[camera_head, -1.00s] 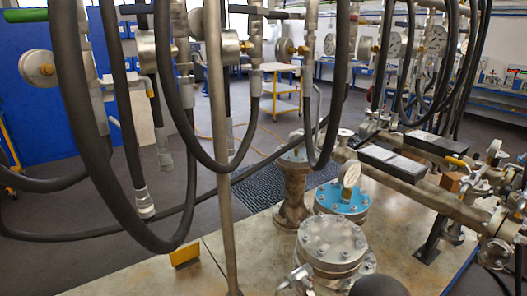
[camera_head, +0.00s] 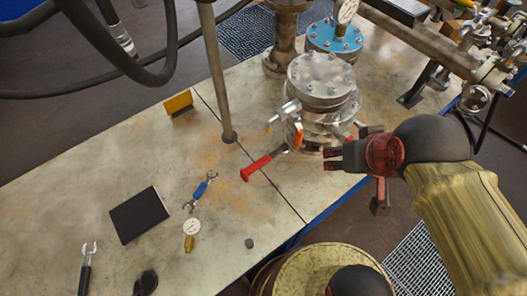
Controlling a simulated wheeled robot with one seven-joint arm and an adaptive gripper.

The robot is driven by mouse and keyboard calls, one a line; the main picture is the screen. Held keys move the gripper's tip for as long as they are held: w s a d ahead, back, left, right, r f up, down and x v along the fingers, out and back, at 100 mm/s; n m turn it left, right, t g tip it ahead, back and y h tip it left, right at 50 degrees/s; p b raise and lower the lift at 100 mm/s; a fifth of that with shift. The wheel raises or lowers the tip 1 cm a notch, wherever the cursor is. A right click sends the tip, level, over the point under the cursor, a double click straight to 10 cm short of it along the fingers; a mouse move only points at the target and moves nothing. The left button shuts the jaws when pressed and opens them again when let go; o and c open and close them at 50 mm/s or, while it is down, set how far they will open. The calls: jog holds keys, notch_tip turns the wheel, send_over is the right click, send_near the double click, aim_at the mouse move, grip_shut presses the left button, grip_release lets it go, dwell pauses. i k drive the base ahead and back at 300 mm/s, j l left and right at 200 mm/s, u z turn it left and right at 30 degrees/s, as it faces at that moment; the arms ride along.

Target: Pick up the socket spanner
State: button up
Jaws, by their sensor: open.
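A tool with a red handle (camera_head: 258,168) lies on the bench in front of the flanged vessel; it may be the socket spanner, but its far end by the vessel is too small to make out. A blue-handled tool with open jaws at both ends (camera_head: 201,190) and a black-handled spanner (camera_head: 86,268) lie further left. My gripper (camera_head: 376,168) is open and empty near the bench's front edge, to the right of the red handle and apart from it.
The flanged vessel (camera_head: 322,82) stands just behind my gripper. A vertical pole (camera_head: 216,75) rises behind the red handle. A gauge (camera_head: 191,229) and a black pad (camera_head: 139,214) lie at left.

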aim_at(283, 150)
jog(key=k+j+z, duration=0.2)
jog(key=z, duration=0.3)
jog(key=k+z, duration=0.45)
jog(key=i, duration=0.05)
